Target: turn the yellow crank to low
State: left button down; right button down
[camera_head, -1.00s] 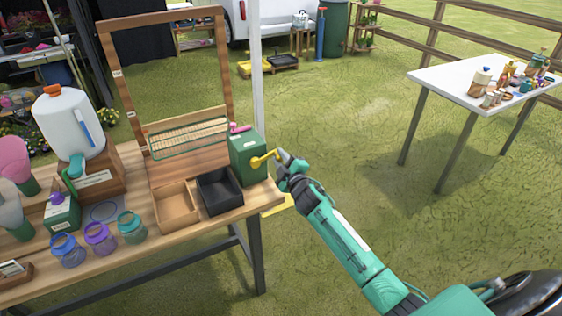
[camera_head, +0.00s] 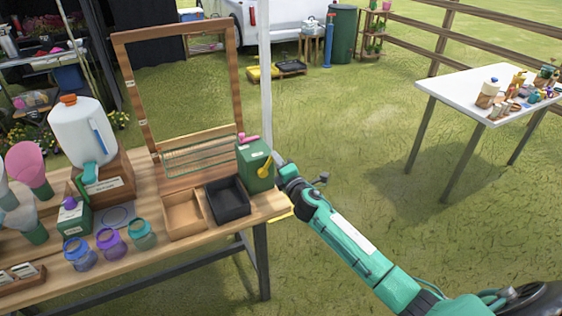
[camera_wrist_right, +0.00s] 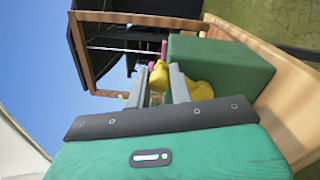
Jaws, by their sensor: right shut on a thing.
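The yellow crank (camera_head: 264,166) is on the side of the green box (camera_head: 254,160) at the right end of the wooden table. My right gripper (camera_head: 280,167) is beside the box, its fingertips partly hidden in the head view. In the right wrist view the gripper (camera_wrist_right: 160,86) is shut on the crank's yellow knob (camera_wrist_right: 159,76), which shows between the fingers. The crank's yellow hub (camera_wrist_right: 199,90) is just right of the fingers, against the green box (camera_wrist_right: 220,58). No low mark can be read. My left gripper is not in view.
A pink piece (camera_head: 247,138) shows at the box's top. A black tray (camera_head: 228,199) and a wooden tray (camera_head: 184,214) are left of it, below an upright wooden frame (camera_head: 236,80). Grass to the right is clear up to a white table (camera_head: 470,90).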

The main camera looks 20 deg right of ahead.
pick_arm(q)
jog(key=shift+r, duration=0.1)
pick_arm(e)
jog(key=shift+a+r+n, duration=0.15)
jog(key=shift+a+n, duration=0.05)
jog(key=shift+n, duration=0.1)
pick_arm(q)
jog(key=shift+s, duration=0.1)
pick_arm(e)
jog(key=c, duration=1.3)
grip_release()
jog(key=shift+a, duration=0.1)
jog(key=shift+o, duration=0.2)
pick_arm(q)
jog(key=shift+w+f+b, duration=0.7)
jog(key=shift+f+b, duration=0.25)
jog(key=shift+b, duration=0.2)
pick_arm(e)
jog(key=s, duration=1.3)
jog(key=shift+s+d+f, duration=0.3)
jog(key=shift+s+f, duration=0.1)
jog(key=shift+f, duration=0.05)
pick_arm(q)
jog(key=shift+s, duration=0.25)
